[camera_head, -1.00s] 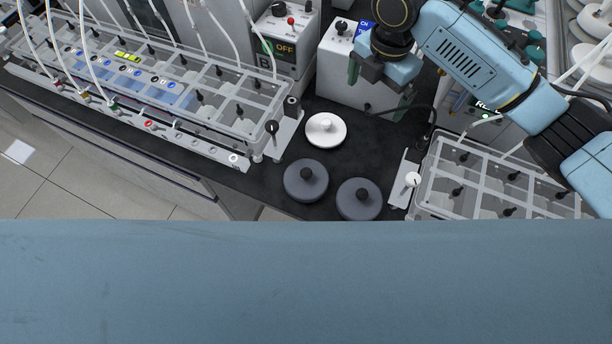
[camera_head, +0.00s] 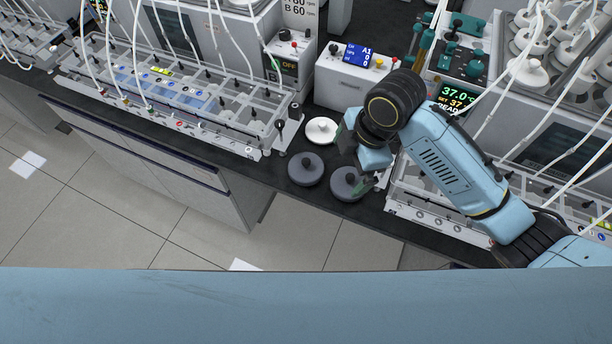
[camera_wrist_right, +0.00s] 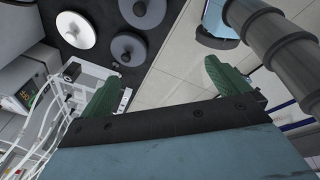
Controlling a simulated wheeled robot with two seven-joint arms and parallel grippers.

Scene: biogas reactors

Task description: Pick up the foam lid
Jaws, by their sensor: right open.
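A round white lid with a knob (camera_head: 321,130), which looks like the foam lid, lies on the black bench top. It also shows at the upper left of the right wrist view (camera_wrist_right: 74,30). Two dark grey knobbed lids lie in front of it, one nearer the left (camera_head: 305,170) and one nearer the right (camera_head: 345,184). My right gripper (camera_head: 351,160) is open and empty, with green fingers, above the right side of the lids. In the right wrist view its fingers (camera_wrist_right: 162,70) are spread apart, and the white lid is outside the gap between them. My left gripper is out of view.
A clear-lidded water bath with tubes (camera_head: 180,95) stands left of the lids. A second bath (camera_head: 435,215) stands to the right, partly behind my arm. A white control box (camera_head: 345,85) stands behind. The bench's front edge is close to the grey lids.

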